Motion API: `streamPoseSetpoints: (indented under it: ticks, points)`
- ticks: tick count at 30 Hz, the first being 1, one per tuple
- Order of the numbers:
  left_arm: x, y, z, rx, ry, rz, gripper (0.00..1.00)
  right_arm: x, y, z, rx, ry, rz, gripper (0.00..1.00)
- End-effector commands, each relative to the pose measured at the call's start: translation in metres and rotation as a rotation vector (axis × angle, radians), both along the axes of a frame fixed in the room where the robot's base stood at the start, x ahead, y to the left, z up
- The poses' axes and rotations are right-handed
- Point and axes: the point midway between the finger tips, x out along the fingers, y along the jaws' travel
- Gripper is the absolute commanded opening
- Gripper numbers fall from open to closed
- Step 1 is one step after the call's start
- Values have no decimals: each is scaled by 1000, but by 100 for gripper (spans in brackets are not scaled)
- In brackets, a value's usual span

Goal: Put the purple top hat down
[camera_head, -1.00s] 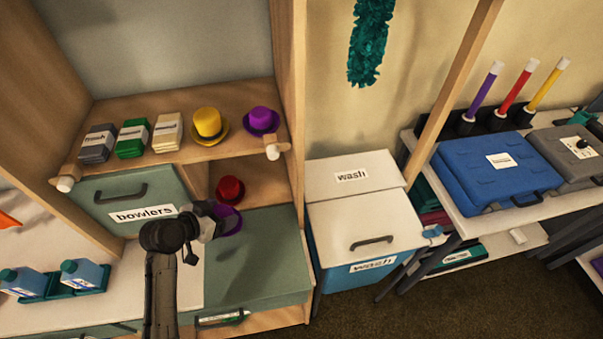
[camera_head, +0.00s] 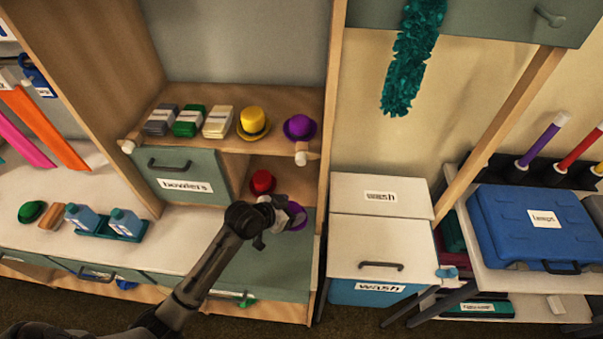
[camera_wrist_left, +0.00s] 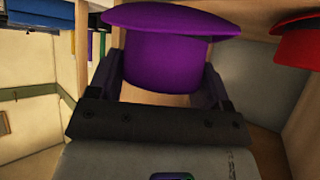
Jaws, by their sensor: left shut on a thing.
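My left gripper (camera_head: 284,209) is shut on the purple top hat (camera_head: 297,216). The hat is in front of the lower compartment, near the cabinet's right side panel, mostly hidden by the gripper in the head view. In the left wrist view, the purple top hat (camera_wrist_left: 165,62) sits between the two fingers, its brim toward the top of the picture. A red hat (camera_head: 262,182) stands in the lower compartment, left of and behind the held hat. It also shows at the right edge of the left wrist view (camera_wrist_left: 298,42). My right gripper is not in view.
On the shelf above stand a yellow top hat (camera_head: 253,122), a round purple hat (camera_head: 299,128) and labelled stacks (camera_head: 188,121). A "bowlers" drawer (camera_head: 182,168) is left of the compartment. A "wash" bin (camera_head: 378,250) stands right of the cabinet. Blue bottles (camera_head: 127,222) stand on the left counter.

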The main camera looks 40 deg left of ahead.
Motion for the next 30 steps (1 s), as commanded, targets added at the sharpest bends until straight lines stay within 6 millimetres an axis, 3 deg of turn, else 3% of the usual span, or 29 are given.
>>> streamPoseSetpoints:
  ticks: [12, 18, 24, 30]
  points:
    - [91, 57, 0, -1, -2, 3, 46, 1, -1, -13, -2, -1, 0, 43]
    - [123, 77, 0, -2, -2, 3, 46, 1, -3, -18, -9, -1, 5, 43]
    - [137, 86, 0, 0, -2, 1, 46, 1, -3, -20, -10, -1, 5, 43]
    - [139, 87, -6, -1, 0, 0, 46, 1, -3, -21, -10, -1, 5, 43]
